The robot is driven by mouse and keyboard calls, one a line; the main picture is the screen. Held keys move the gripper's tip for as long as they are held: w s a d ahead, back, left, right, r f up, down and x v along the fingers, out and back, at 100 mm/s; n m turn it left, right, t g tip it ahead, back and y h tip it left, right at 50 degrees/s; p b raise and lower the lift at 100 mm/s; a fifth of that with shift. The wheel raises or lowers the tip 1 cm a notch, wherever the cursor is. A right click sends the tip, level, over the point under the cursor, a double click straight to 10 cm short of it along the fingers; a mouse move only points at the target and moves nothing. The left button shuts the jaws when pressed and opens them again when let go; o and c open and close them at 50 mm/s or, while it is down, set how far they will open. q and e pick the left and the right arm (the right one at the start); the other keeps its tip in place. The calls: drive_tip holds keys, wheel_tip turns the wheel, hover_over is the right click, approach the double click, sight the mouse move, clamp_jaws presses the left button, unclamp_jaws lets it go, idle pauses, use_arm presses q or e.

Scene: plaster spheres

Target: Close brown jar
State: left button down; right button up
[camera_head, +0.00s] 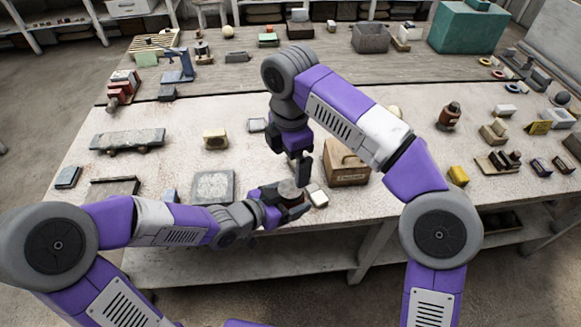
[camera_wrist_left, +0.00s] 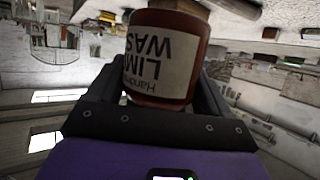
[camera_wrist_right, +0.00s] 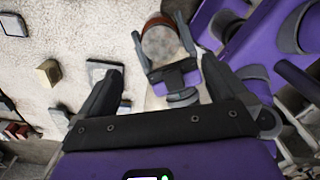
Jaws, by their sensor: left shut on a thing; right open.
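A brown jar (camera_wrist_left: 165,60) with a white label sits between the fingers of my left gripper (camera_head: 289,199), which is shut on it above the table's front edge. The label reads upside down in the left wrist view. In the right wrist view the jar's round top (camera_wrist_right: 163,42) is grey and speckled inside a brown rim; I cannot tell whether this is a lid or the contents. My right gripper (camera_head: 301,168) is open and empty, just above the jar. Its spread fingers (camera_wrist_right: 163,82) also frame the right wrist view. I cannot pick out a separate lid.
A wooden box (camera_head: 346,168) stands just right of the grippers. A pale slab (camera_head: 213,187) and a small tan block (camera_head: 215,139) lie to the left. Another brown jar (camera_head: 449,117) stands further right. The table surface (camera_head: 250,165) between them is partly clear.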

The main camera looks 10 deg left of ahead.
drive_tip(key=shift+r, duration=1.65)
